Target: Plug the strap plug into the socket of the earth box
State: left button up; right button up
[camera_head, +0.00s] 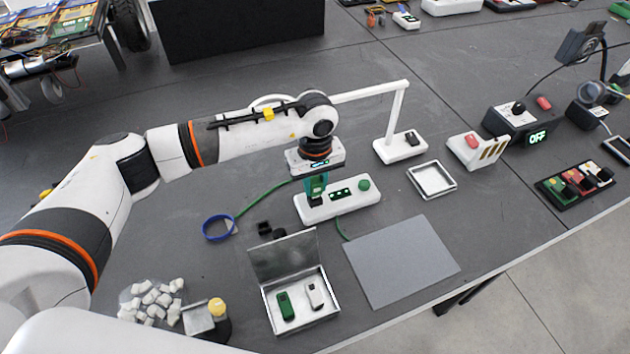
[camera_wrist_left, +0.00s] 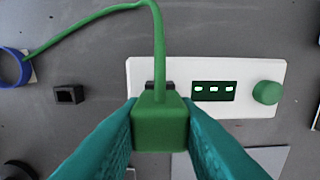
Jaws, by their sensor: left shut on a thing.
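My left gripper (camera_head: 317,188), with teal fingers, points down over the box's left part. It is shut on the green strap plug (camera_wrist_left: 160,125). The dark socket (camera_wrist_left: 150,86) shows just beyond the plug, partly hidden by the plug and its green cord (camera_wrist_left: 158,45). The cord runs to a blue wrist strap (camera_head: 219,227) on the table at the left. I cannot tell whether plug and socket touch. My right gripper is not in view.
A small black block (camera_wrist_left: 69,94) lies left of the earth box. A white stand (camera_head: 400,146) and a square tray (camera_head: 431,180) are at the right.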

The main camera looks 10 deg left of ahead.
aim_at(315, 181)
pick_arm(q)
jog(key=shift+f+b, duration=0.9)
jog(key=shift+f, duration=0.15)
jog(key=o, duration=1.1)
jog(key=shift+r, duration=0.1)
jog(key=shift+c, duration=0.2)
notch_tip(315, 181, up, 11)
jog(key=shift+r+b, duration=0.15)
jog(key=shift+b, duration=0.6)
jog(key=shift+r, duration=0.35)
